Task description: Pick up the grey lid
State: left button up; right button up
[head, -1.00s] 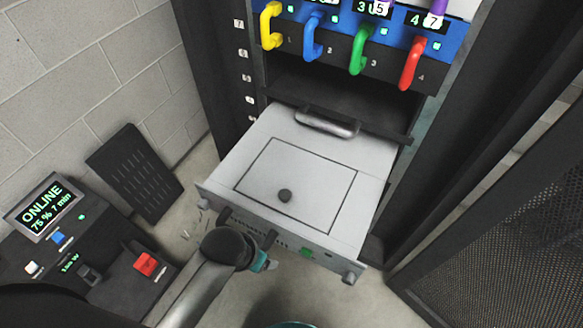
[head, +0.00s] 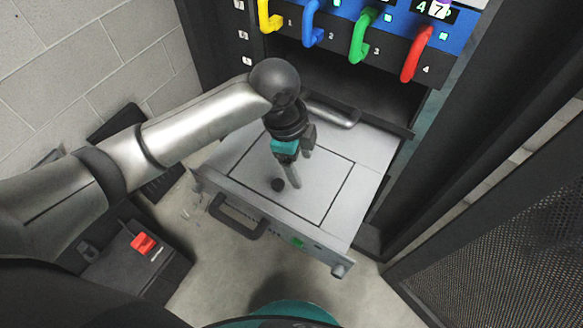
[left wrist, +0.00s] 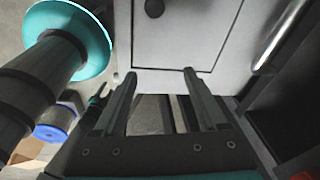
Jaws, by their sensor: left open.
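The grey lid (head: 318,190) is a flat rectangular panel lying in the top of the pulled-out grey drawer unit (head: 368,152). A small dark round knob (head: 278,185) stands on it near its front edge. My left gripper (head: 300,172) is open and empty over the lid, its fingers just right of and behind the knob in the head view, and hides part of the lid. In the left wrist view the lid (left wrist: 185,30) and knob (left wrist: 154,8) are at the top, beyond the open fingers. I cannot tell their exact height above it. My right gripper is not in view.
The drawer has a front handle (head: 238,218). Coloured handles, such as the red one (head: 416,54), hang above the rack opening. A mesh door (head: 500,235) stands at the right. A dark box with a red switch (head: 144,243) is at the lower left.

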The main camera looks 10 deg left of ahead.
pick_arm(q)
jog(key=w+a+r+m+y, duration=0.2)
jog(key=a+r+m, duration=0.1)
jog(key=a+r, duration=0.15)
jog(key=b, duration=0.3)
send_over(278, 183)
jog(key=shift+g, duration=0.4)
jog(key=f, duration=0.8)
jog(key=shift+w, duration=0.2)
notch_tip(278, 183, down, 2)
jog(key=shift+b, duration=0.55)
jog(key=shift+s+f+b, duration=0.1)
jog(key=shift+f+b, duration=0.55)
jog(key=shift+f, duration=0.5)
jog(key=shift+s+f+b, duration=0.15)
jog(key=shift+f+b, duration=0.35)
jog(key=shift+f, duration=0.35)
jog(key=shift+f+b, duration=0.4)
jog(key=shift+f, duration=0.4)
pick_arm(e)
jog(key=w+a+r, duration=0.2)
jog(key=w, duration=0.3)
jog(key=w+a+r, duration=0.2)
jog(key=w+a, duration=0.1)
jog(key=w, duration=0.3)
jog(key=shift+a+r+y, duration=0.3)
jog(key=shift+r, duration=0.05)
pick_arm(q)
grip_shut()
